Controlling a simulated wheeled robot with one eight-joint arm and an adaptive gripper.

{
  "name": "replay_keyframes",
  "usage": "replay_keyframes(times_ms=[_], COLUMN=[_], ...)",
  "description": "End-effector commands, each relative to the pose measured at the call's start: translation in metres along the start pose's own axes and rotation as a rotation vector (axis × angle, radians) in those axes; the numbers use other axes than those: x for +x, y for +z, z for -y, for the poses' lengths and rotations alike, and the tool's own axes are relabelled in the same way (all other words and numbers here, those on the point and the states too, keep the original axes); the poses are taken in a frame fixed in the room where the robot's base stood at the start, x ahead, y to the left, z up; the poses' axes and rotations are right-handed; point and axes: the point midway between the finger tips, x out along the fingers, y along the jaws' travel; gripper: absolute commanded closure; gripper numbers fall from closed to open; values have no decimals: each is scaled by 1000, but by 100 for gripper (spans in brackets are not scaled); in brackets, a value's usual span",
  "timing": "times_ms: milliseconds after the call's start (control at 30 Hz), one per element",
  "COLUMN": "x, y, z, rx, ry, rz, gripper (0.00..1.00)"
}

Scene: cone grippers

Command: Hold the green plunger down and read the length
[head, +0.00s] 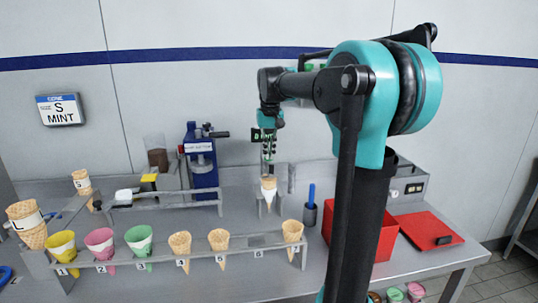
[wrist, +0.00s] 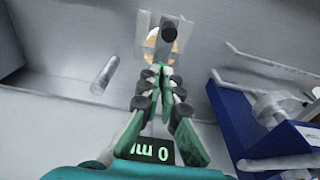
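My gripper (head: 267,160) points down over a wrapped cone (head: 268,187) in a small metal stand (head: 281,185). In the wrist view my gripper (wrist: 160,70) has its green-edged fingers drawn together at the tips, with nothing seen between them. The tips are close to the cone (wrist: 152,46) and stand (wrist: 180,30); I cannot tell if they touch. A dark display (wrist: 146,149) between the fingers shows a 0 and a unit, upside down. It also shows in the head view (head: 262,135), too small to read. I cannot make out a green plunger for sure.
A front rack (head: 205,251) holds several cones, some in coloured sleeves. A blue machine (head: 201,160) with a black handle stands left of my gripper. A cup with a blue stick (head: 311,195) and a red bin (head: 398,240) are right. A wall sign (head: 60,110) reads S MINT.

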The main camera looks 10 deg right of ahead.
Motion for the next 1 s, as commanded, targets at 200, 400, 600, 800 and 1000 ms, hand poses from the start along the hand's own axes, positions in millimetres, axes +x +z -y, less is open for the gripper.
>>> replay_keyframes(times_ms=[200, 400, 600, 800, 1000], x=[16, 16, 14, 3, 1], y=[8, 7, 11, 32, 35], z=[0, 0, 0, 0, 0], rx=[0, 0, 0, 0, 0], ry=[0, 0, 0, 0, 0], rz=[15, 13, 12, 12, 11], gripper=[100, 100, 100, 100, 100])
